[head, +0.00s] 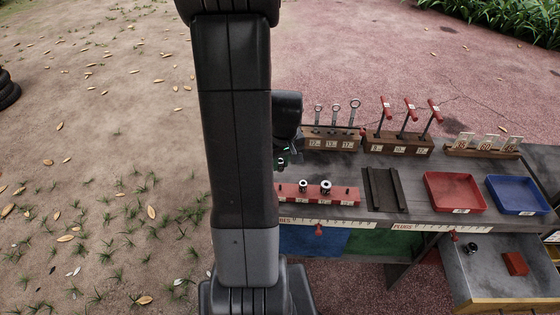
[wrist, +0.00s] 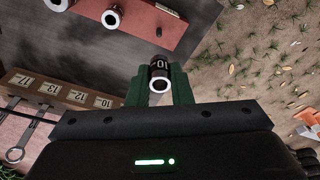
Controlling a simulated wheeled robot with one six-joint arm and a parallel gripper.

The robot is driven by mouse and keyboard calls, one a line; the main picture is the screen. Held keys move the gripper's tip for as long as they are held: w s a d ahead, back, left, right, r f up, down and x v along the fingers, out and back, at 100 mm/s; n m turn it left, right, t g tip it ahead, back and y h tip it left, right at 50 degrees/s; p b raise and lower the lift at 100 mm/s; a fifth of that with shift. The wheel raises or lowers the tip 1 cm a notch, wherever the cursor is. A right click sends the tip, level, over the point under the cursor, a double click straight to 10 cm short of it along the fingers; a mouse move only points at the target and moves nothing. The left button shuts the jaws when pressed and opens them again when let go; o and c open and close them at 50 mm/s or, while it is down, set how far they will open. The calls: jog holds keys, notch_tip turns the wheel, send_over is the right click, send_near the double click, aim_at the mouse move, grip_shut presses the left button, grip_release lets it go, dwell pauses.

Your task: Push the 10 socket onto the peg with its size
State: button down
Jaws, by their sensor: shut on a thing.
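The 10 socket (wrist: 159,69) is a dark cylinder with a white "10" mark and a bright ring end. My gripper (wrist: 160,86) is shut on it, with a green finger on each side. In the head view my gripper (head: 288,158) is mostly hidden behind my arm, near the left end of the bench, and the socket cannot be made out. The red peg rail (head: 343,194) lies at the bench's front left edge. It also shows in the wrist view (wrist: 170,22), apart from the held socket. Two other sockets stand on the rail (head: 303,186) (head: 326,187).
A wooden rack of wrenches (head: 331,143) and a rack of red-handled tools (head: 398,147) stand behind. Dark rails (head: 383,190), a red tray (head: 455,193) and a blue tray (head: 517,196) lie rightward. An open drawer (head: 490,275) holds a dark round part and a red block.

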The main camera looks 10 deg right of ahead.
jog(key=shift+f, duration=0.1)
jog(key=shift+f+b, duration=2.6)
jog(key=shift+f, duration=0.25)
jog(key=shift+f+b, duration=1.65)
jog(key=shift+b, duration=0.05)
jog(key=c, duration=1.2)
grip_release()
jog(key=shift+r, duration=0.15)
notch_tip(320, 180, up, 13)
jog(key=s+p, duration=0.2)
jog(key=shift+d+r, duration=0.2)
jog(key=shift+d, duration=0.05)
